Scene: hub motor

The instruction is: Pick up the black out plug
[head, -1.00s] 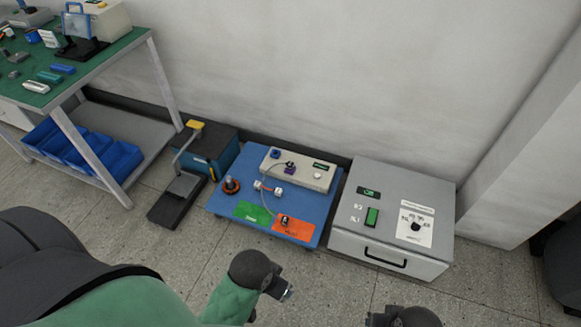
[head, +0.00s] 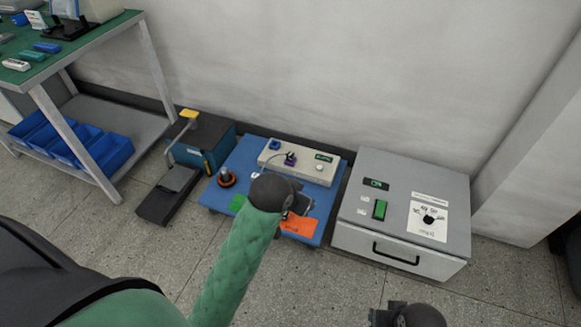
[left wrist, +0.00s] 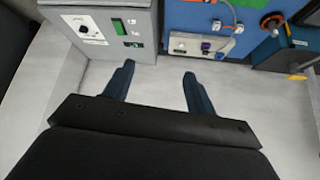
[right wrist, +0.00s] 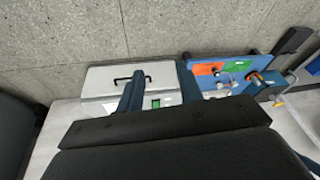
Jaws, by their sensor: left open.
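The blue board (head: 236,166) on the floor carries a green patch and an orange patch (head: 296,226). A small dark plug-like part (right wrist: 217,72) shows on the orange patch in the right wrist view. In the head view my left gripper (head: 299,206) covers that spot. I cannot tell its height above the board. The left wrist view shows its fingers (left wrist: 158,72) apart and empty. My right gripper (head: 388,315) is at the bottom of the head view, away from the board. Its fingers (right wrist: 160,72) are apart and empty in the right wrist view.
A beige socket strip (head: 300,165) with a purple plug lies along the board's back. An orange-ringed part (head: 226,178) stands at its left. A grey cabinet (head: 398,250) stands right, a teal box (head: 215,143) left. A workbench (head: 95,32) is farther left.

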